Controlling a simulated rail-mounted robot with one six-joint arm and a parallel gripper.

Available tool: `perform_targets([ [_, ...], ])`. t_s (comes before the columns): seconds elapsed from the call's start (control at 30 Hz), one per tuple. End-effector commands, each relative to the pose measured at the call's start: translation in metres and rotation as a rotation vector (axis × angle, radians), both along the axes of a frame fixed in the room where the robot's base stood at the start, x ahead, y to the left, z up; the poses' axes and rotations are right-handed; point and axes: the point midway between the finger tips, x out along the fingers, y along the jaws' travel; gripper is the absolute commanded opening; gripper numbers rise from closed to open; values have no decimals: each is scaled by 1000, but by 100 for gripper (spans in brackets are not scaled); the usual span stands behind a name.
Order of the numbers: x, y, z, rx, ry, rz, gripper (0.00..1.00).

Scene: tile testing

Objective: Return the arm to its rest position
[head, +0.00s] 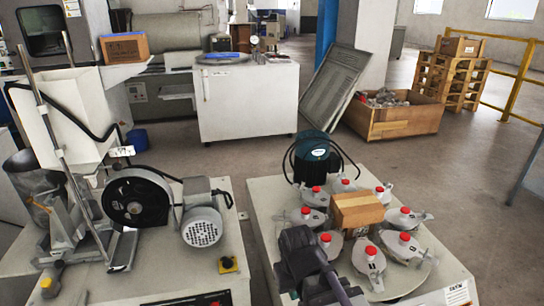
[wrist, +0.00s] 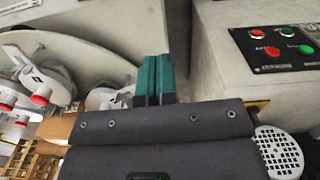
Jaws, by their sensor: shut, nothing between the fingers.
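My gripper (wrist: 153,78) shows in the wrist view as two teal fingers pressed together, with nothing between them. Its dark grey body fills the lower middle of that view. In the head view, my dark arm end (head: 305,262) is at the bottom centre, over the front left edge of the round plate on the right-hand bench. The fingers cannot be made out there. No rest mark or cradle for the arm is visible.
Several grey pots with red knobs (head: 403,237) ring a cardboard box (head: 357,213) on the right-hand bench. A teal motor (head: 314,158) stands behind them. A machine with a black wheel (head: 137,200) stands left. The wrist view shows a button panel (wrist: 275,45).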

Motion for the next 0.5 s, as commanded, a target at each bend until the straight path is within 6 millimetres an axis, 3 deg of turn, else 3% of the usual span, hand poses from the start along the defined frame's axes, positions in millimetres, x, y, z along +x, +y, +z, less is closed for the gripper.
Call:
perform_targets([
  [0.03,1,-26,18,8,2,-67,0],
  [0.23,8,-121,48,11,2,-303,0],
  [0.3,8,-120,80,11,2,-300,0],
  [0.5,8,-119,155,9,1,-298,0],
])
